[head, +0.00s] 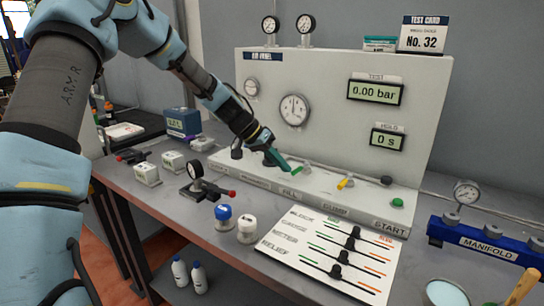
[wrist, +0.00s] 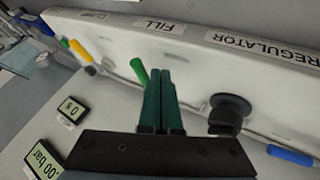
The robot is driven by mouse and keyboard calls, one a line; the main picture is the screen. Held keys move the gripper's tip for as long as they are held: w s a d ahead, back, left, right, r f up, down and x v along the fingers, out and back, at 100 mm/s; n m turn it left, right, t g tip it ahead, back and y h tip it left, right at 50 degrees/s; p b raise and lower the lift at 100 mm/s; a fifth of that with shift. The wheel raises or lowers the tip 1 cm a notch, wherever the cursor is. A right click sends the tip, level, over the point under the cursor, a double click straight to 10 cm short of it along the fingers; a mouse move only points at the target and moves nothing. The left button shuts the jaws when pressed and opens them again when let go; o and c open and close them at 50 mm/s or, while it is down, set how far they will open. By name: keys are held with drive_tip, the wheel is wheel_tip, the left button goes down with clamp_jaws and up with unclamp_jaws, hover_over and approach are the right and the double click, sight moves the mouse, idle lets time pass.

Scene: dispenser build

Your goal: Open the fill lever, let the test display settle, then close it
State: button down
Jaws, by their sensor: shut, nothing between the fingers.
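The fill lever has a green handle (head: 297,170) above the FILL label on the panel's lower ledge. In the wrist view the green handle (wrist: 139,70) stands just left of my fingertips, near the FILL label (wrist: 152,27). My gripper (head: 283,163) has teal fingers that are shut together and empty; they also show in the wrist view (wrist: 163,77). The fingertips are beside the handle, not around it; I cannot tell whether they touch. The TEST display (head: 375,92) reads 0.00 bar. The HOLD display (head: 387,139) reads 0 s.
A black regulator knob (wrist: 228,112) is right of my fingers in the wrist view, with a blue handle (wrist: 291,155) beyond. A yellow dump lever (head: 345,182) and green start button (head: 397,203) lie further right in the head view. A slider board (head: 290,259) lies in front.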

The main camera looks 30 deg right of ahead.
drive_tip(key=shift+s+d, duration=0.15)
drive_tip(key=shift+s, duration=0.15)
